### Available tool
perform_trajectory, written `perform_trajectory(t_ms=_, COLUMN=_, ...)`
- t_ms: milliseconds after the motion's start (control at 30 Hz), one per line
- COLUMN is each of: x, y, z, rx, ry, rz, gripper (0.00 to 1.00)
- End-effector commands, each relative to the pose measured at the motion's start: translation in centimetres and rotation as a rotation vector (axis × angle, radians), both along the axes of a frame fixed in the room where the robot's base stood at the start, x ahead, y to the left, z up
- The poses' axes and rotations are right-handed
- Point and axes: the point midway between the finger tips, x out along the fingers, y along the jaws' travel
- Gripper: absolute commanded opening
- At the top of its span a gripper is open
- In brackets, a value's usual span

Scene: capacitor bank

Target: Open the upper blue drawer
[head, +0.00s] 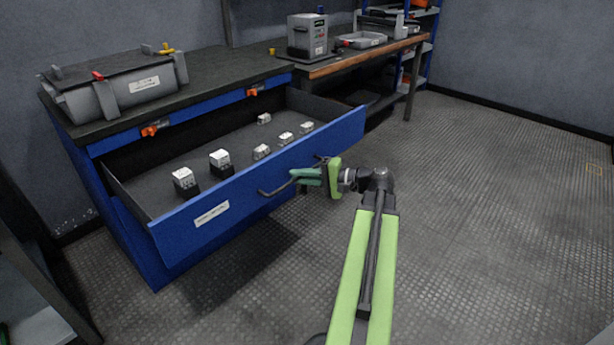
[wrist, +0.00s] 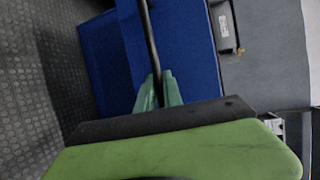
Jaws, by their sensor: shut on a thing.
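The upper blue drawer (head: 240,196) stands pulled well out of the blue cabinet in the head view. Its dark bar handle (head: 272,192) runs along the front face. My gripper (head: 300,174) is at the handle, its green fingers shut on the bar. In the wrist view my gripper (wrist: 158,90) has its two fingers on either side of the dark handle (wrist: 150,45), with the blue drawer front (wrist: 185,50) behind. Inside the drawer, several small white-and-black parts (head: 220,162) stand on the dark bottom.
A grey case (head: 115,92) lies on the dark worktop (head: 215,75). Orange clips (head: 150,130) sit on the cabinet rim above the drawer. A wooden bench (head: 365,55) with a grey device (head: 307,36) stands behind. The floor (head: 480,200) to the right is clear.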

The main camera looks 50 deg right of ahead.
Motion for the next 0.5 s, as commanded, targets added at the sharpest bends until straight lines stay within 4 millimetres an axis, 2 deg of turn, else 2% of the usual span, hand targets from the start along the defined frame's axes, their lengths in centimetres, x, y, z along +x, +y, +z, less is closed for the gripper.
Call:
perform_trajectory(t_ms=33, x=-0.04, y=0.45, z=0.02, rx=0.003, ry=0.000, rz=0.013, gripper=0.00)
perform_trajectory(t_ms=367, x=-0.49, y=0.09, z=-0.02, rx=0.003, ry=0.002, rz=0.010, gripper=0.00)
perform_trajectory(t_ms=400, x=-0.54, y=0.02, z=-0.02, rx=0.003, ry=0.002, rz=0.009, gripper=0.13)
perform_trajectory(t_ms=467, x=-0.58, y=-0.11, z=-0.02, rx=0.003, ry=0.001, rz=0.006, gripper=0.20)
perform_trajectory(t_ms=500, x=-0.62, y=-0.21, z=-0.02, rx=0.003, ry=0.001, rz=0.004, gripper=0.20)
